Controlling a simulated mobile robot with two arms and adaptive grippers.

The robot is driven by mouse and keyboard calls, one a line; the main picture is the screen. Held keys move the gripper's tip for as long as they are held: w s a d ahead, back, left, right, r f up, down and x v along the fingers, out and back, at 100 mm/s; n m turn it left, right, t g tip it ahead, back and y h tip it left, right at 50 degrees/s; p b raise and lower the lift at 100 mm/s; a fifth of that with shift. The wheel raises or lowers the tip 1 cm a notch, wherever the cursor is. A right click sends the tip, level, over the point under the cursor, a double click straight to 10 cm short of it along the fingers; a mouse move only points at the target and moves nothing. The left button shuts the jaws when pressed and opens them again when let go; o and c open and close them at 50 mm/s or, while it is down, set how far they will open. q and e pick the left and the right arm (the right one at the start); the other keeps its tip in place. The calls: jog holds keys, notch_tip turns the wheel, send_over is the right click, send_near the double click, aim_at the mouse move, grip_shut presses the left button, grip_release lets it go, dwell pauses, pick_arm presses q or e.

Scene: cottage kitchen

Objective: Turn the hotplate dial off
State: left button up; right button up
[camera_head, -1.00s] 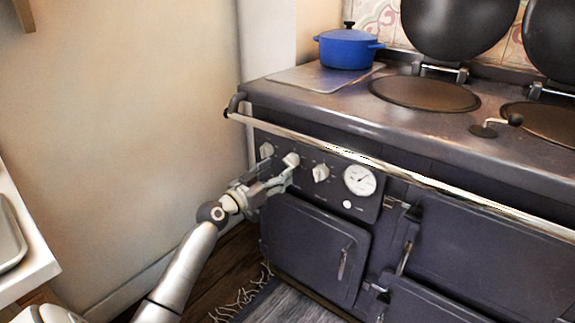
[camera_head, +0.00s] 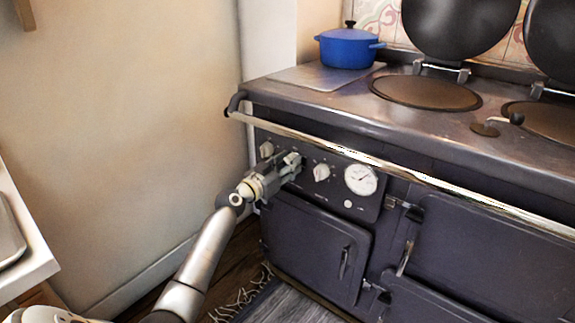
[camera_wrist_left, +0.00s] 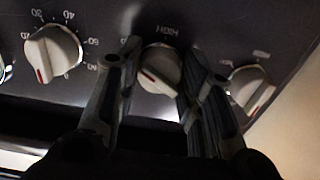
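The stove's dark control panel carries a row of white dials. The middle dial in the left wrist view (camera_wrist_left: 160,70), marked HIGH, has a red mark pointing to the lower left. The same dial shows in the head view (camera_head: 293,159), partly hidden by my left gripper (camera_head: 284,168). In the left wrist view my left gripper (camera_wrist_left: 160,62) is open, with one finger on each side of this dial. The fingers are very close to it; contact is not clear. My right gripper is not in view.
A numbered dial (camera_wrist_left: 53,55) and another dial (camera_wrist_left: 250,88) flank the fingers. A round gauge (camera_head: 361,180) sits farther right. A metal rail (camera_head: 335,148) runs above the panel. A blue pot (camera_head: 346,50) stands on the stove top.

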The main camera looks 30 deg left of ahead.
pick_arm(q)
jog(key=c, duration=0.4)
jog(key=shift+o, duration=0.2)
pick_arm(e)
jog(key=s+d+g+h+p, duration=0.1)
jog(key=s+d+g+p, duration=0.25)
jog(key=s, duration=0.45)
pick_arm(q)
jog(key=n+p, duration=0.1)
jog(key=n, duration=1)
jog(key=n+p, duration=0.2)
jog(key=n, duration=1)
jog(key=shift+d+r, duration=0.1)
jog(key=shift+r, duration=0.1)
jog(key=shift+n, duration=0.5)
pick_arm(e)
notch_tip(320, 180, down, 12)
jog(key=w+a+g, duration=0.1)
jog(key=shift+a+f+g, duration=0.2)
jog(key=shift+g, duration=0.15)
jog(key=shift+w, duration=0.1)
